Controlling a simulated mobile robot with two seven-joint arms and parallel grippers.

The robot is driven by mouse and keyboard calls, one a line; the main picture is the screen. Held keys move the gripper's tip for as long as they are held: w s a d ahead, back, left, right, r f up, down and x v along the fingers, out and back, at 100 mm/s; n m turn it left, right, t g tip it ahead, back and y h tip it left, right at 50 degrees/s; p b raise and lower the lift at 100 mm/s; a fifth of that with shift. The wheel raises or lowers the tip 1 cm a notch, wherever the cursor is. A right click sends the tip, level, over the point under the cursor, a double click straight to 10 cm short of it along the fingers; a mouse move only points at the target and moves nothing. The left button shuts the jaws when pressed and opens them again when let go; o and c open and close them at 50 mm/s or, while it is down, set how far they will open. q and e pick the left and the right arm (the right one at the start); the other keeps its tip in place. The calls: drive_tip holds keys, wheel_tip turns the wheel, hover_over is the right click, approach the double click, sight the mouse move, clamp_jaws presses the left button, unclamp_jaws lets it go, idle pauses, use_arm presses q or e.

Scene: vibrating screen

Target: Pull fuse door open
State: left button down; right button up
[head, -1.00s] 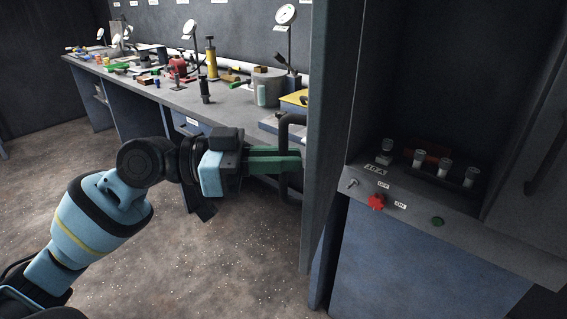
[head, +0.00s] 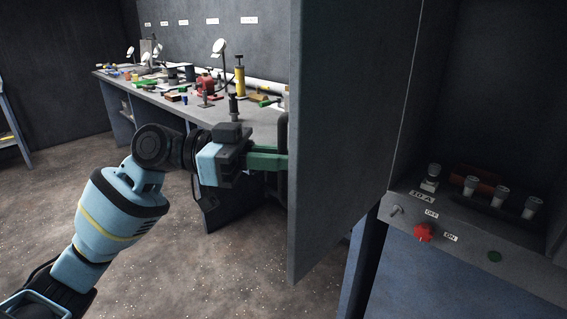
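The left cabinet door (head: 345,130) is a tall dark grey panel standing swung out from the cabinet, with its broad inner face toward me. Its dark handle (head: 283,132) is on the far side, at the left edge, and is mostly hidden by the panel. My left gripper (head: 272,160) has green fingers that reach in from the left at this handle. They appear shut on it, though their tips are hidden behind the door edge. Inside the cabinet several fuses (head: 500,198) with pale caps stand in a row. My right gripper is not in view.
A sloped panel below the fuses carries a red knob (head: 423,232), a toggle switch (head: 396,210) and a green button (head: 494,256). A workbench (head: 180,103) with tools and gauges stands behind my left arm. Open floor (head: 240,265) lies left of the door.

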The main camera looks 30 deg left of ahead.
use_arm(q)
drive_tip(key=shift+w+a, duration=0.15)
drive_tip(key=shift+a, duration=0.05)
drive_tip(key=shift+r, duration=0.1)
drive_tip(key=c, duration=1.9)
unclamp_jaws()
drive_tip(key=o, duration=0.4)
drive_tip(key=shift+d, duration=0.15)
drive_tip(key=shift+c, duration=0.2)
drive_tip(key=b+v, duration=0.1)
drive_tip(key=v, duration=0.7)
drive_tip(key=shift+b, duration=0.35)
drive_tip(key=shift+w, duration=0.1)
